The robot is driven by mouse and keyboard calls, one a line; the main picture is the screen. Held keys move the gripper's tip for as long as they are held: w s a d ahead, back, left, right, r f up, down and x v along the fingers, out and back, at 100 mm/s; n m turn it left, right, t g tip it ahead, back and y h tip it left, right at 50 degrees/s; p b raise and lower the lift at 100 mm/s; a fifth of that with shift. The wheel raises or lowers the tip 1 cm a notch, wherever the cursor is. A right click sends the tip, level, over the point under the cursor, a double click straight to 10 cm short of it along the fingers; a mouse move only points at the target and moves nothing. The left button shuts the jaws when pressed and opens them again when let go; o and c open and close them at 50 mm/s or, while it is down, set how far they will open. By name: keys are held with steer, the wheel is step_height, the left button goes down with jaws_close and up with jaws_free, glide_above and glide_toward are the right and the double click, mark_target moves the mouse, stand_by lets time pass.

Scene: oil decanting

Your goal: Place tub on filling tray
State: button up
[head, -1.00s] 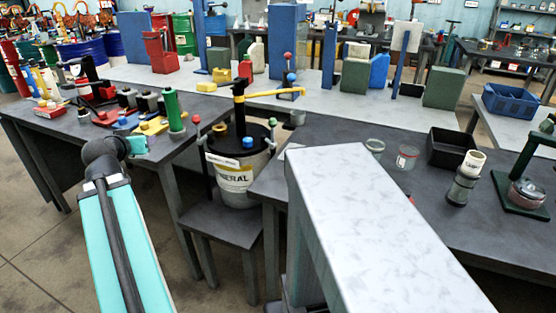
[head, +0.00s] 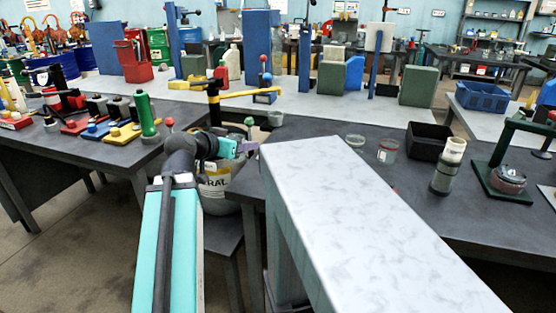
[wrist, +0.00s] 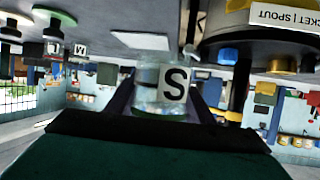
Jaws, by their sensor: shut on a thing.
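A clear tub (wrist: 150,92) with a white label marked "S" sits between the dark fingers of my gripper (wrist: 160,108) in the wrist view, and the gripper is shut on it. In the head view my gripper (head: 243,148) is beside the labelled bucket (head: 215,183), near the left edge of the right-hand table; the tub is hard to make out there. A flat white plate (wrist: 142,41) lies on a grey surface in the wrist view. I cannot tell whether it is the filling tray.
A clear container (head: 388,151), a shallow clear dish (head: 355,140), a black bin (head: 430,141) and a grey cylinder with a pale top (head: 448,167) stand on the right-hand table. A green bottle (head: 146,116) stands on the left table.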

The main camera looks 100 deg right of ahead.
steer(key=s+a+m, duration=0.1)
steer(key=s, duration=0.2)
steer(key=s+a+g+y+b, duration=0.1)
steer(key=s+a, duration=0.1)
steer(key=s, duration=0.1)
steer(key=s+a+f+m+y, duration=0.1)
steer(key=s+a, duration=0.1)
steer(key=s, duration=0.2)
steer(key=shift+a+m+g, duration=0.1)
steer(key=shift+m+g, duration=0.2)
steer(key=shift+g, duration=0.1)
